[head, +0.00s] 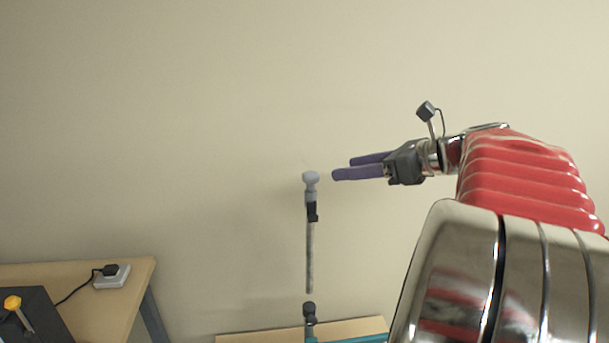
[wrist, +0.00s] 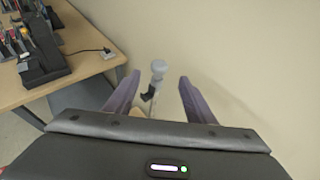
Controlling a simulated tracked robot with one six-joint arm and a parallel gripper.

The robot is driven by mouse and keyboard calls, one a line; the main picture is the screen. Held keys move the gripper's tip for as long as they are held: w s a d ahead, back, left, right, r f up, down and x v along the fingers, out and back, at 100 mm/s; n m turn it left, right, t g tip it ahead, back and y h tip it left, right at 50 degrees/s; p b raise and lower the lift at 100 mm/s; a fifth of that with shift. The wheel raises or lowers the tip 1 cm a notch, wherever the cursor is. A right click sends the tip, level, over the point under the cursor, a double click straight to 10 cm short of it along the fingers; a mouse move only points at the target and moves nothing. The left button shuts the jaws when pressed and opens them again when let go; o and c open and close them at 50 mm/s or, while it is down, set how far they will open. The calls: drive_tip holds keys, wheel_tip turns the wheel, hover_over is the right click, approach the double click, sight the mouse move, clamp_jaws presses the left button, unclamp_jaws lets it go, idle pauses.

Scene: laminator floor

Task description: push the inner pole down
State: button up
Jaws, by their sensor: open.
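The inner pole (head: 310,255) stands upright, a thin grey rod with a light grey knob (head: 310,180) on top and a black clip just below the knob. In the wrist view the knob (wrist: 158,66) shows between and beyond the open fingertips (wrist: 158,76). No contact is visible.
A wooden table (head: 130,275) at the left holds a black device with a yellow knob (head: 12,302) and a white power socket (head: 113,277) with a plugged cable. Another wooden surface (head: 250,337) lies low behind the pole. A plain wall fills the background.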

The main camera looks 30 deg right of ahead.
sight(312, 174)
drive_tip(key=x, duration=1.2)
drive_tip(key=shift+w+a+f, duration=0.1)
drive_tip(key=shift+w, duration=0.05)
clamp_jaws()
idle(0.3)
